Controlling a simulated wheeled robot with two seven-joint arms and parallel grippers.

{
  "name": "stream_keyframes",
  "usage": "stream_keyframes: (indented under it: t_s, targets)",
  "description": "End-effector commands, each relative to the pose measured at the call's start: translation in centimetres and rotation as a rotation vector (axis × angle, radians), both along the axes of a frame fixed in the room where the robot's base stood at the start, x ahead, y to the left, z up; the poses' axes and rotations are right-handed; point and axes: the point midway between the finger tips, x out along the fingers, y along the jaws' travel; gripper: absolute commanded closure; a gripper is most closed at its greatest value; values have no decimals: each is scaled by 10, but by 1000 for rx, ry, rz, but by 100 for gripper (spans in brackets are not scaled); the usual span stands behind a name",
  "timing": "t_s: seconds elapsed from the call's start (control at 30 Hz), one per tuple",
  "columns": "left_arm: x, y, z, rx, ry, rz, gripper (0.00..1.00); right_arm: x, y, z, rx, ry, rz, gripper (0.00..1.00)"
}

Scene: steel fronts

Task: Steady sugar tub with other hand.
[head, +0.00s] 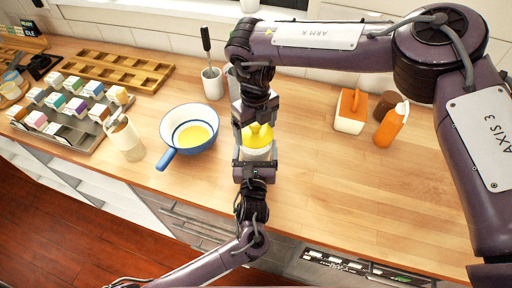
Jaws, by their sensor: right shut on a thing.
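The sugar tub, seen as a white tub (258,154) with a yellow top (258,135), stands at the middle of the counter, partly hidden by both grippers. My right gripper (254,121) reaches down from behind it and is shut on the yellow top. My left gripper (256,164) comes up from the counter's front edge. Its fingers are spread wide at the near side of the white body. I cannot tell whether they touch it.
A blue-rimmed pan (188,128) with yellow contents sits to the left, beside a cream jar (125,138). A tray of small cartons (70,108) is further left. An orange bottle (391,125) and a white-and-orange box (350,111) stand right. The front right counter is clear.

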Motion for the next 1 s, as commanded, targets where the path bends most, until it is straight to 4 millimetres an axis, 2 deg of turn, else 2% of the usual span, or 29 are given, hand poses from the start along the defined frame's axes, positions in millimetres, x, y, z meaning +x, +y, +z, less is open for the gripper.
stream_keyframes:
  t_s: [0.03, 0.43, 1.0]
  targets:
    - [-1, 2, -6, 5, 12, 2, 49, 0, 0, 3, 1, -1, 0, 44]
    - [-1, 2, -5, 4, 10, 4, 49, 2, 0, 8, 0, -1, 0, 44]
    - [0, 3, -4, 4, 8, 5, 49, 42, 2, 26, -4, 0, -1, 44]
